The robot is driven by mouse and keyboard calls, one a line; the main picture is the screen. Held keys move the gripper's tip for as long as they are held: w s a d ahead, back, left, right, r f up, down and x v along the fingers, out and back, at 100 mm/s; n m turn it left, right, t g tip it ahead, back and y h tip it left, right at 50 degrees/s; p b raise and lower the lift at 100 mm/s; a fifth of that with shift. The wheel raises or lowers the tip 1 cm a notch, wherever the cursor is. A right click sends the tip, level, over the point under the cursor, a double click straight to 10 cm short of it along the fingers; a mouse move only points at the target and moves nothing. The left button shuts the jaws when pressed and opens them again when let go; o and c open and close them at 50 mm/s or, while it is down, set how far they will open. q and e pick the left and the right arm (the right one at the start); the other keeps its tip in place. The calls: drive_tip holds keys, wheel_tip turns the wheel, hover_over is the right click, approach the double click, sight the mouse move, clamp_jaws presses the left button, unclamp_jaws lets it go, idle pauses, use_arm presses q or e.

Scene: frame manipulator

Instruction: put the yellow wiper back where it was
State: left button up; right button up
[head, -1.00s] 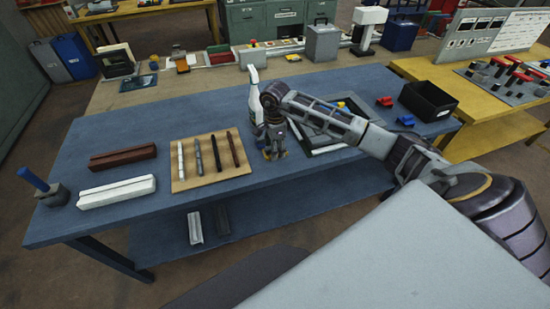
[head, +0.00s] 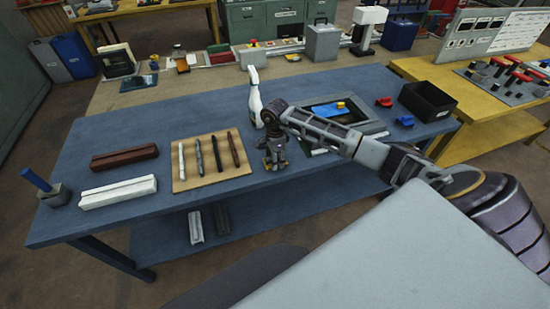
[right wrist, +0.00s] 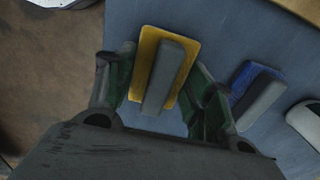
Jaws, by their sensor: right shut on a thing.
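The yellow wiper (right wrist: 165,65), a yellow plate with a grey handle, is between the fingers of my right gripper (right wrist: 160,88) in the right wrist view. My right gripper is shut on it. In the head view the gripper (head: 275,163) points down close over the blue table, near its front edge and right of the tan mat. The wiper is small and mostly hidden there, and I cannot tell whether it touches the table. A blue wiper (right wrist: 256,96) with a grey handle lies beside it in the right wrist view. My left gripper is not in view.
A white spray bottle (head: 254,98) stands behind the gripper. The tan mat (head: 190,182) with several slim tools lies to the left. A dark frame (head: 372,127) lies to the right, partly behind my arm, and a black bin (head: 428,101) stands beyond it.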

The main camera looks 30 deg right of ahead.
drive_tip(key=shift+f, duration=0.3)
drive_tip(key=o, duration=1.1)
drive_tip(key=shift+c, duration=0.2)
drive_tip(key=shift+r, duration=0.15)
drive_tip(key=shift+r, duration=0.15)
wheel_tip(320, 180, up, 12)
drive_tip(key=b, duration=0.2)
